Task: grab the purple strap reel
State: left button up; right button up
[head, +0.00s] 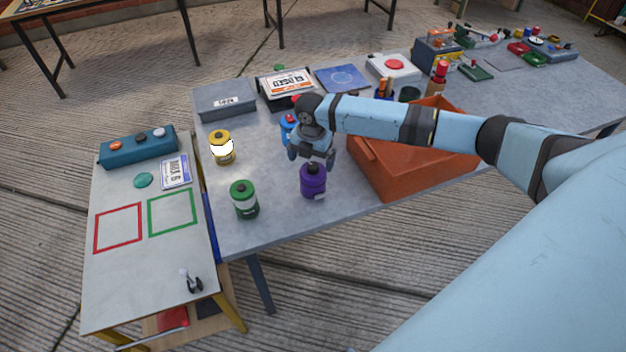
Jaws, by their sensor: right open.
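The purple strap reel (313,181) stands upright on the grey table (280,219), near its front edge. My right gripper (311,161) is open and hangs just above and behind the reel's top in the picture. Whether its fingers touch the reel cannot be told. My left gripper does not show.
A green reel (244,200), a yellow reel (222,148) and a partly hidden blue reel (288,128) stand nearby. An orange bin (390,185) is close on the right. A lower side table (140,265) with red and green outlined squares adjoins on the left.

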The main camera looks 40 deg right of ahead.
aim_at(313, 165)
jog(key=f, duration=0.5)
jog(key=shift+d+f+p, duration=0.2)
jog(key=shift+f+p, duration=0.1)
jog(key=shift+p, duration=0.05)
jog(key=c, duration=1.1)
jog(key=shift+r, duration=0.1)
